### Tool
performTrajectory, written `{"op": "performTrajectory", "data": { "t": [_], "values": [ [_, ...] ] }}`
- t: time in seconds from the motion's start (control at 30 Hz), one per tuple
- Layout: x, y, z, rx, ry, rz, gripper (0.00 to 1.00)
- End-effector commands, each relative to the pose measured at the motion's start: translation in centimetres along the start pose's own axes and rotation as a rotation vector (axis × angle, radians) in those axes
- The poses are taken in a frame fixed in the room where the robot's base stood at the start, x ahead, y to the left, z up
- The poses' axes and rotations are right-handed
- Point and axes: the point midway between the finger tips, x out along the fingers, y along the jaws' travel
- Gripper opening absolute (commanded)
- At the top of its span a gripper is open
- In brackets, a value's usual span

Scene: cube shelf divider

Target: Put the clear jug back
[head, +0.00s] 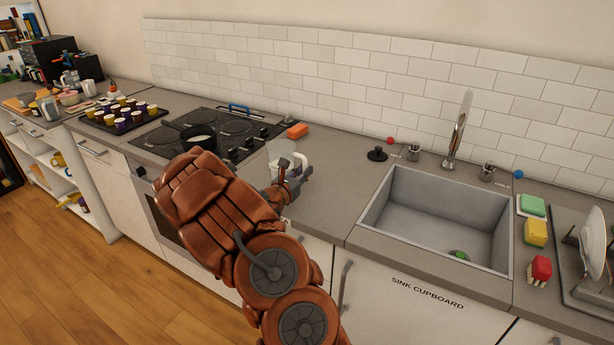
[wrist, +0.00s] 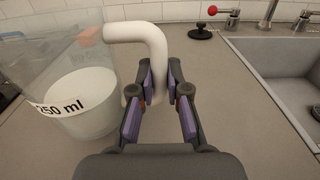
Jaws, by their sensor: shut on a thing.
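The clear jug (head: 283,152) stands upright on the counter between the hob and the sink, partly hidden by my arm in the head view. In the wrist view the jug (wrist: 72,75) fills the left side, with a "250 ml" label, white contents and a white handle (wrist: 140,33). My gripper (wrist: 159,90) has its fingers on both sides of the handle's lower part and is shut on it. In the head view my gripper (head: 284,186) is at the jug's right side. I cannot tell whether the jug's base touches the counter.
An orange block (head: 297,131) lies beside the black hob (head: 226,132), where a pan (head: 198,137) stands. A black plug (head: 377,154) lies near the sink (head: 436,220). A tray of cups (head: 122,118) is at the left. The counter front right of the jug is clear.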

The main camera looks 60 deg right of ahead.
Motion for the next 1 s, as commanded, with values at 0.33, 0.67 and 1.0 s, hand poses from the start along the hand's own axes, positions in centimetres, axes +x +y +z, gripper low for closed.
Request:
{"op": "performTrajectory", "data": {
  "t": [0.33,0.67,1.0],
  "values": [
    [1.9,-0.3,-0.2,-0.001,-0.003,0.000,0.00],
    [1.8,-0.3,-2.7,-0.002,0.000,0.001,0.00],
    [1.8,-0.3,-3.5,0.001,-0.004,0.000,0.00]
  ]
}}
